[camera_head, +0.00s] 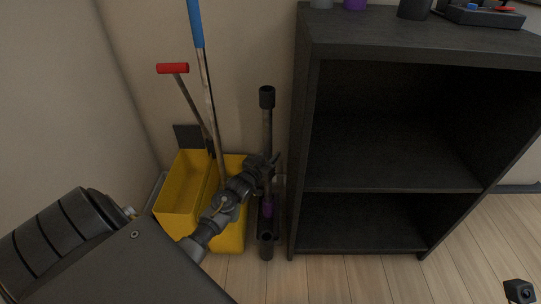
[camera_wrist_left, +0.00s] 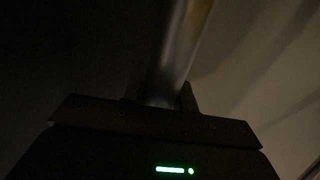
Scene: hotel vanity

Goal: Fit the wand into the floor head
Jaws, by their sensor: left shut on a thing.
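My left gripper (camera_head: 266,170) is shut on the wand (camera_head: 267,130), a grey tube with a dark, wider top end, beside the dark shelf. The wand stands close to upright. In the left wrist view the metallic tube of the wand (camera_wrist_left: 180,55) rises from between the fingers. Below the gripper there is a purple part (camera_head: 267,208). A dark upright piece near the floor, which looks like the floor head (camera_head: 266,246), is under it. I cannot tell whether the wand touches it or sits in it. A small dark part at the bottom right may be my right gripper (camera_head: 520,291).
A yellow mop bucket (camera_head: 180,190) stands left of the wand, with a blue-topped pole (camera_head: 196,25) and a red-handled tool (camera_head: 172,68). The dark shelf unit (camera_head: 305,150) stands close on the right, its compartments empty. The wooden floor in front is clear.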

